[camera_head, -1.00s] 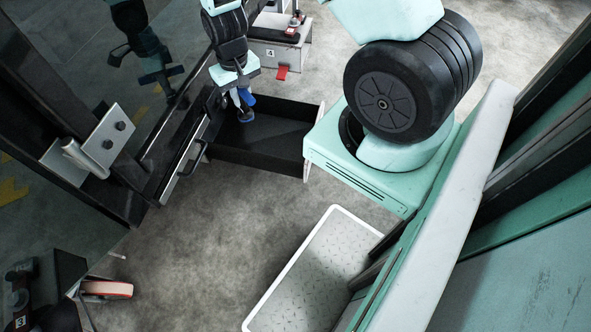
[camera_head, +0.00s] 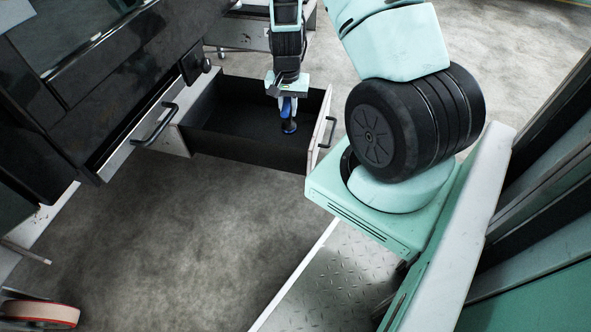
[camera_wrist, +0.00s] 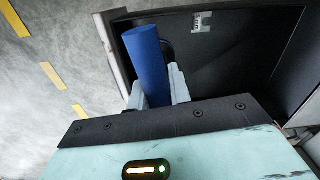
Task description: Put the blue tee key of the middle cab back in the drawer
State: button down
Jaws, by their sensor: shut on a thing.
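The blue tee key (camera_head: 289,125) is in my gripper (camera_head: 288,101), which is shut on it. In the wrist view the key's blue cylinder (camera_wrist: 146,58) stands out between the two grey fingers of my gripper (camera_wrist: 160,88). The open drawer (camera_head: 257,152) is dark inside and has a white front panel (camera_head: 321,130) with a black handle. In the head view the key hangs over the drawer's inside, toward its front panel. In the wrist view the drawer (camera_wrist: 240,55) lies beyond the key. I cannot tell whether the key touches the drawer floor.
A dark cabinet (camera_head: 110,85) with another handle (camera_head: 155,125) stands to the left of the drawer. A tread-plate platform (camera_head: 335,275) lies at the bottom. A red-rimmed wheel (camera_head: 40,312) is at the lower left. Grey floor (camera_head: 170,240) is clear before the drawer.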

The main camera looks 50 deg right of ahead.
jog(key=shift+m, duration=0.6)
jog(key=f+b, duration=0.1)
jog(key=d+f+b, duration=0.1)
jog(key=f, duration=0.1)
jog(key=s+d+f+b, duration=0.1)
jog(key=shift+f, duration=0.35)
notch_tip(320, 180, down, 10)
jog(key=b, duration=0.5)
jog(key=shift+d+r+b, duration=0.1)
jog(key=shift+b, duration=0.25)
jog(key=shift+r, duration=0.1)
jog(key=c, duration=1.3)
grip_release()
